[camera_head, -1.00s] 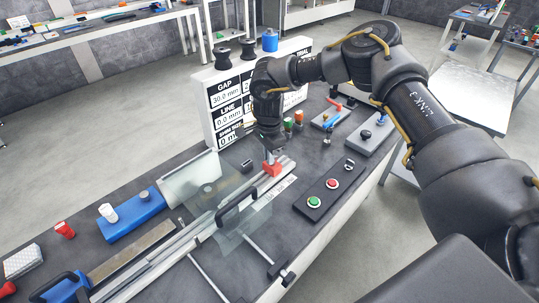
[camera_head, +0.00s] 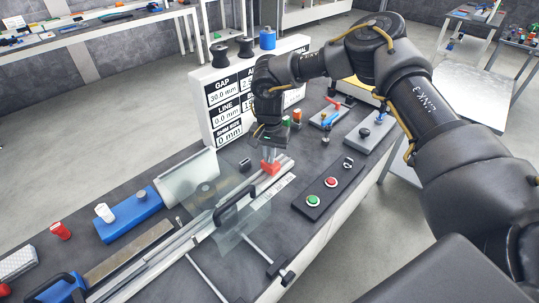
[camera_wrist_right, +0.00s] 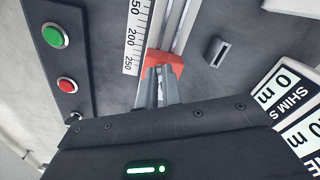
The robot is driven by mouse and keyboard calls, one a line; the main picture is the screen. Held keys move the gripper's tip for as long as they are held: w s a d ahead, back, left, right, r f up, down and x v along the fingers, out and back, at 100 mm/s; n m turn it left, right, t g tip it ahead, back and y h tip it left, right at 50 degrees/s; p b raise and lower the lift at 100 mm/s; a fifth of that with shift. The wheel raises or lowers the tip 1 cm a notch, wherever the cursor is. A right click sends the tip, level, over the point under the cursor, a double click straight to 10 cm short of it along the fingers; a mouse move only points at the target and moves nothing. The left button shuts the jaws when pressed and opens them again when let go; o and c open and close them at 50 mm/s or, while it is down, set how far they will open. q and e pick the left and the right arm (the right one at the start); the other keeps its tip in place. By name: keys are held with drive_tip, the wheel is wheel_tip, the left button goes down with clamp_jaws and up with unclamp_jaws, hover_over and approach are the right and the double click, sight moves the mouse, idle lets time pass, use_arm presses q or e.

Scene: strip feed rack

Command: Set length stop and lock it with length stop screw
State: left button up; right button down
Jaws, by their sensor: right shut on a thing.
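The red length stop (camera_head: 271,168) sits on the metal rail beside the white ruler scale (camera_head: 279,186), towards the far end. My right gripper (camera_head: 271,156) comes down from above, with its fingers closed on the red stop. In the right wrist view, the red stop (camera_wrist_right: 165,62) shows at the tips of my right gripper (camera_wrist_right: 160,84), near the 250 end of the scale. The length stop screw cannot be made out; the fingers may hide it. My left gripper is out of view.
A white display board (camera_head: 221,112) stands close behind my right gripper. A button panel (camera_head: 323,194) with green and red buttons lies right of the rail. A clear guard with a black handle (camera_head: 236,207) covers the middle. A blue block (camera_head: 128,217) lies left.

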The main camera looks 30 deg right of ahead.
idle(0.6)
drive_tip(key=c, duration=1.6)
unclamp_jaws()
drive_tip(key=shift+o, duration=0.2)
drive_tip(key=shift+r, duration=0.1)
drive_tip(key=shift+r, duration=0.3)
wheel_tip(320, 180, up, 10)
drive_tip(key=b, duration=0.1)
drive_tip(key=shift+b, duration=0.4)
drive_tip(key=shift+d, duration=0.15)
